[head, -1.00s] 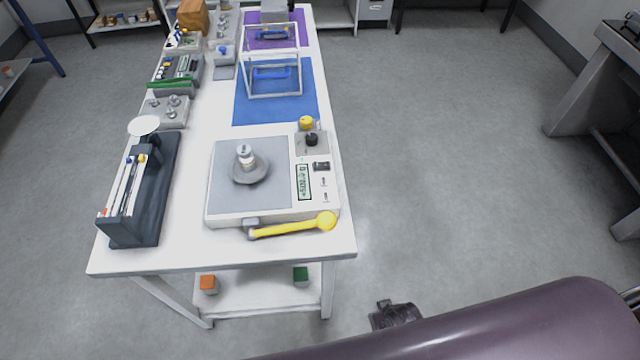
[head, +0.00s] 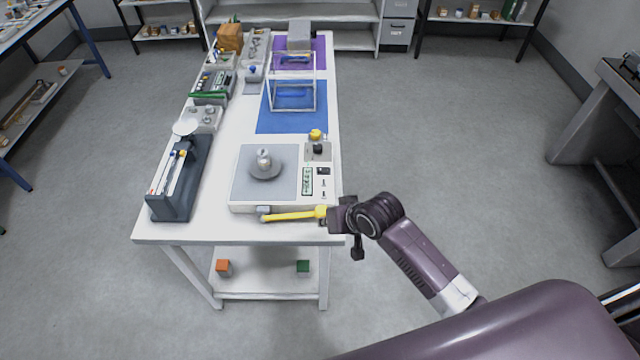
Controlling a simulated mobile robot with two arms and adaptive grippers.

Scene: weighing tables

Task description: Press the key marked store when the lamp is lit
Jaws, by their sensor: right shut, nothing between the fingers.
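A white weighing scale (head: 236,207) stands at the near end of the table, with a metal weight (head: 264,158) on its round pan. On its right side are a small green display (head: 307,181), a dark key (head: 323,171) and smaller switches (head: 323,184); their markings are too small to read. Behind them is a grey box with a black knob and a yellow dome (head: 315,134); I cannot tell whether it is a lamp or lit. My right gripper (head: 333,217) is shut and empty, at the knob end of the yellow lever (head: 292,215); contact is unclear. My left gripper is out of view.
A dark beam balance (head: 180,195) stands left of the scale. A blue mat (head: 291,122) with a clear-framed box lies behind it. Orange (head: 223,267) and green (head: 303,266) blocks sit on the lower shelf. The floor right of the table is clear.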

